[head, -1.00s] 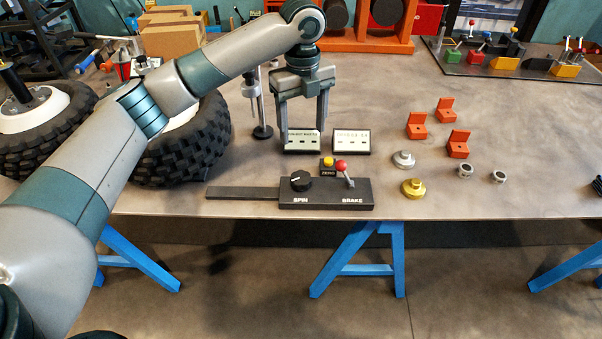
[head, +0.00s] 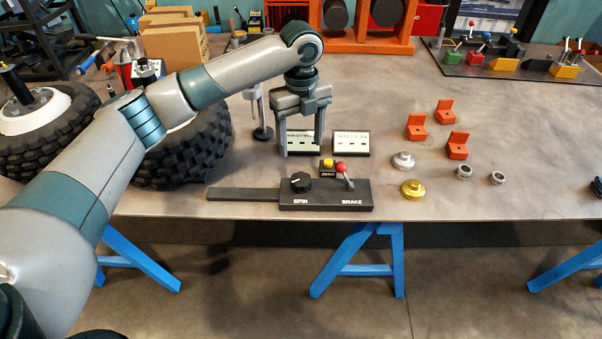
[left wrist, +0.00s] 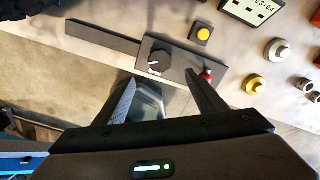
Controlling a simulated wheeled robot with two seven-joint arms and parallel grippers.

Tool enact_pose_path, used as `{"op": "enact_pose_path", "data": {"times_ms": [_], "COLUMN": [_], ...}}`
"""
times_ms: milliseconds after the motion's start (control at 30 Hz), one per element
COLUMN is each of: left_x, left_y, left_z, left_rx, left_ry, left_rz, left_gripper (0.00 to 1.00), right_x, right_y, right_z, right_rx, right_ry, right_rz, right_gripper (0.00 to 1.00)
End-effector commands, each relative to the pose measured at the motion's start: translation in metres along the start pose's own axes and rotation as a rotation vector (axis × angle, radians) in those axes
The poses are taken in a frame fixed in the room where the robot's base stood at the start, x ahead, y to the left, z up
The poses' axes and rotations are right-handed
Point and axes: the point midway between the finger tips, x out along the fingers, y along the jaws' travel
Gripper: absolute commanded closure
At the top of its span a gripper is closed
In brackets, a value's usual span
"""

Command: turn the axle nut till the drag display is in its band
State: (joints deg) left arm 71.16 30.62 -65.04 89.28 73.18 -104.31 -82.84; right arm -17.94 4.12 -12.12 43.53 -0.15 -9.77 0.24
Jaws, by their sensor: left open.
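My left gripper (head: 301,151) is open and empty, pointing down over the table in front of the left display (head: 304,138), which it partly covers. The right display (head: 351,143) stands beside it; its small text is hard to read. In the left wrist view the open fingers (left wrist: 160,82) point toward the control box with its black dial (left wrist: 155,62). The near upright tyre (head: 190,150) stands left of my gripper; its hub is mostly behind my arm. I cannot make out the axle nut there. A gold knob-like part (head: 413,189) and a silver one (head: 403,161) lie at right.
Orange blocks (head: 457,146) and two small rings (head: 464,172) lie to the right. A grey stand (head: 262,132) is left of my gripper. The table's right side has free room.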

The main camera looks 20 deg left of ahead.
Motion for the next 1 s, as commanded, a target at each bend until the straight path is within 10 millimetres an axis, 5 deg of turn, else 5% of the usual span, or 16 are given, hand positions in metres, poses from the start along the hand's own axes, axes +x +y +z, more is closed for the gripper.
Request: {"op": "enact_pose_path", "data": {"times_ms": [600,1000], "left_x": [0.105,0.127], "left_y": [0.000,0.000], "left_z": [-0.001,0.000], "left_rx": [0.000,0.001], "left_ry": [0.000,-0.001], "left_rz": [0.001,0.000], "left_gripper": [0.36,0.36], "right_x": [-0.025,-0.026], "right_y": [0.016,0.018], "right_z": [0.083,0.072], "right_rx": [0.008,0.003], "right_ry": [-0.195,-0.175], "right_rz": [0.018,0.019], "right_gripper": [0.36,0.36]}}
